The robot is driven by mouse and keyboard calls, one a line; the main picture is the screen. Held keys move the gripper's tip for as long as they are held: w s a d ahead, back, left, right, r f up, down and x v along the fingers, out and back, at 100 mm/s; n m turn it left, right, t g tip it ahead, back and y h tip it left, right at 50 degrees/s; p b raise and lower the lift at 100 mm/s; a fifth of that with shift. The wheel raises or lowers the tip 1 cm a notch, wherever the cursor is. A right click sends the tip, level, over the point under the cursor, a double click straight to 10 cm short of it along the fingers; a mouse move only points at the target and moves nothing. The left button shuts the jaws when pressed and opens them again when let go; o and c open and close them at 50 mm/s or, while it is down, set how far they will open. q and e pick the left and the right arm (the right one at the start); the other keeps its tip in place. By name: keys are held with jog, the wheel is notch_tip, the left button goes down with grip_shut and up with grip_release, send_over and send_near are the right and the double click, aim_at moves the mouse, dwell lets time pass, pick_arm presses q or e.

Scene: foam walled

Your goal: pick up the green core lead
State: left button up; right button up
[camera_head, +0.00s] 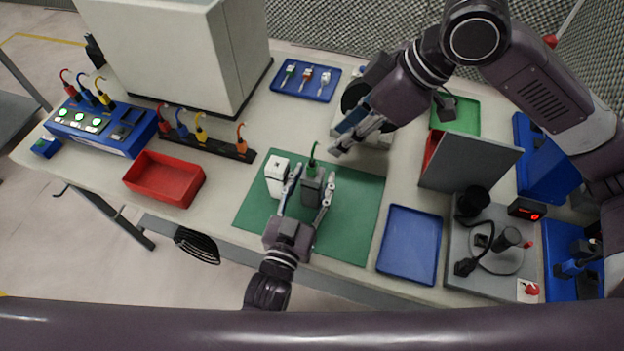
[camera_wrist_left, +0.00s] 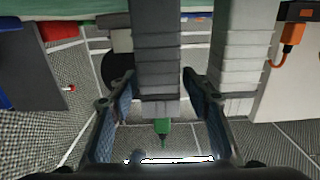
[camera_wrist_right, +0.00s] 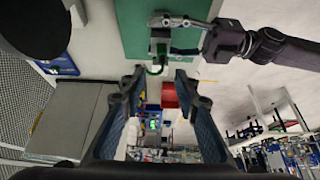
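The green core lead (camera_head: 311,163) stands upright at the top of a dark grey block (camera_head: 311,188) on the green mat (camera_head: 350,215). Its green tip also shows in the left wrist view (camera_wrist_left: 163,128), and its green hook in the right wrist view (camera_wrist_right: 155,69). My left gripper (camera_head: 314,175) is open, with one finger on each side of the grey block and lead. Gaps show beside the block in the left wrist view. My right gripper (camera_head: 342,142) is open and empty, above and to the right of the lead.
A white block (camera_head: 277,177) stands close left of my left gripper. A red bin (camera_head: 165,178), a rack of coloured leads (camera_head: 205,141) and a large pale box (camera_head: 180,55) are to the left. An empty blue tray (camera_head: 409,244) and a grey panel (camera_head: 468,163) are to the right.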

pick_arm(q)
jog(key=c, duration=1)
pick_arm(e)
jog(key=shift+o, duration=1.5)
jog(key=shift+w+a+r+n+h, duration=0.15)
jog(key=shift+a+n+h, duration=0.15)
jog(key=shift+a+n, duration=0.25)
jog(key=r+n+g+h, duration=0.1)
jog(key=n+h, duration=0.2)
jog(key=n, duration=0.1)
send_over(312, 164)
jog(key=r+n+h, duration=0.1)
jog(key=n+h, duration=0.1)
jog(key=f, duration=1.1)
jog(key=shift+w+f, duration=0.25)
jog(key=shift+f, duration=0.15)
